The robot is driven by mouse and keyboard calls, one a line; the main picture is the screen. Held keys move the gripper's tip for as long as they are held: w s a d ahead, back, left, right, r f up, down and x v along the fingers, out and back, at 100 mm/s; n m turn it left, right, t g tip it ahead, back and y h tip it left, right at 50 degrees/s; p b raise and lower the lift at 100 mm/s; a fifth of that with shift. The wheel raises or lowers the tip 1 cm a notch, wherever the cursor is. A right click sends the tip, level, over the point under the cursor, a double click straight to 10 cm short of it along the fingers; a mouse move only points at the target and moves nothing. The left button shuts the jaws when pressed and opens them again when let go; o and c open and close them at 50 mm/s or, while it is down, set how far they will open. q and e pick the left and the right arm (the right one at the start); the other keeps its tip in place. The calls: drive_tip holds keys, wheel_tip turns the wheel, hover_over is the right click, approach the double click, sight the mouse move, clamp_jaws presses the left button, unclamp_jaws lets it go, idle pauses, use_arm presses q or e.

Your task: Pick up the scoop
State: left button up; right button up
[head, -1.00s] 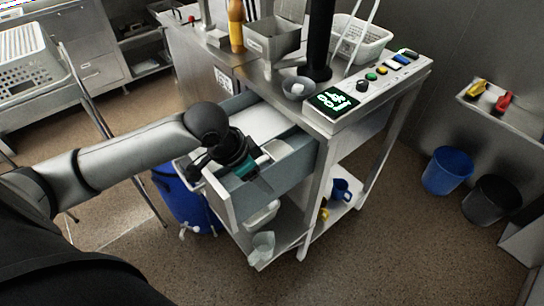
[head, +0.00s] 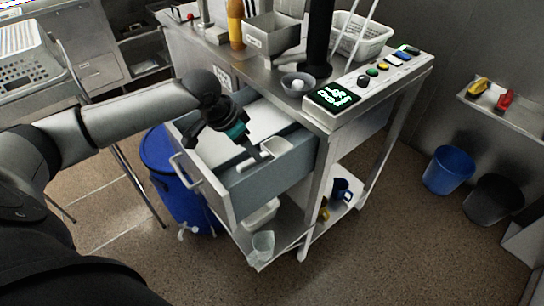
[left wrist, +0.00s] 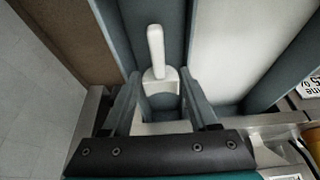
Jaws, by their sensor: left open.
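A small white scoop (head: 277,147) lies in the open grey drawer (head: 270,179) of the steel cart. In the left wrist view the scoop's pale handle (left wrist: 155,48) points away from me and its wider bowl end lies nearer. My left gripper (head: 250,150) is over the drawer, open and empty. In the left wrist view its two fingers (left wrist: 160,88) stand on either side of the scoop's bowl, apart from it as far as I can see. Whether the fingertips are down at the scoop's height I cannot tell. My right gripper is not in view.
A white divider or board (head: 262,119) lies beside the scoop's compartment. The drawer's front panel and handle (head: 187,172) stick out towards me, with a blue barrel (head: 182,200) to their left. The cart top holds a grey bowl (head: 298,84) and a control panel (head: 350,92).

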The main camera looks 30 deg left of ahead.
sight(267, 156)
use_arm(q)
drive_tip(key=b+x, duration=0.1)
drive_tip(key=x, duration=0.5)
drive_tip(key=shift+b, duration=0.3)
drive_tip(key=shift+c, duration=0.4)
clamp_jaws()
